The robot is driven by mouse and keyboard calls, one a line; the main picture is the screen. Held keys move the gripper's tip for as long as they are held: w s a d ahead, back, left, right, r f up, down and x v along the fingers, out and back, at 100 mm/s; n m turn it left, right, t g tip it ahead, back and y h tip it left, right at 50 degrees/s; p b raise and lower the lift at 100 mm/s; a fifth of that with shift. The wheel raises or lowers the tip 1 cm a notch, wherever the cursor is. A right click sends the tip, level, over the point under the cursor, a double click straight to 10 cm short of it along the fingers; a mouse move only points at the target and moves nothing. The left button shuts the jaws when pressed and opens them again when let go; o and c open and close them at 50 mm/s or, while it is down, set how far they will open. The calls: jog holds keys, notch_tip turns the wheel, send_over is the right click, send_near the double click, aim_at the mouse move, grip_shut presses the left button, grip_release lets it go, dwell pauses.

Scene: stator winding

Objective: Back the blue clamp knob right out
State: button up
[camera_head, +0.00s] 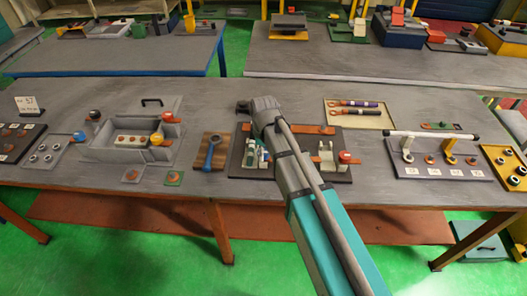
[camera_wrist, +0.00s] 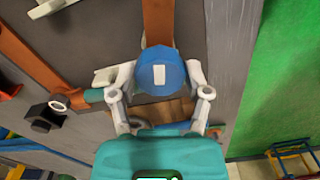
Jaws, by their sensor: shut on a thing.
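The blue clamp knob (camera_wrist: 159,85) is round with a white mark on its top. It sits over an orange strip (camera_wrist: 158,22) in the wrist view. My gripper (camera_wrist: 161,75) has its two pale fingers on opposite sides of the knob, shut on it. In the head view my teal gripper (camera_head: 256,155) is over the left part of the dark fixture plate (camera_head: 313,176). My arm and gripper hide the knob there. How far the knob is threaded in cannot be told.
A wooden board (camera_head: 202,164) with a blue wrench (camera_head: 212,150) lies left of the plate. A red-knobbed clamp (camera_head: 344,157) stands right of my arm. A tray (camera_head: 382,113) with two tools lies behind. A white-barred rack (camera_head: 432,135) stands further right.

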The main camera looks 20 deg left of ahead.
jog(key=shift+s+n, duration=0.1)
jog(key=shift+n, duration=1)
jog(key=o, duration=1.1)
jog(key=shift+m, duration=0.3)
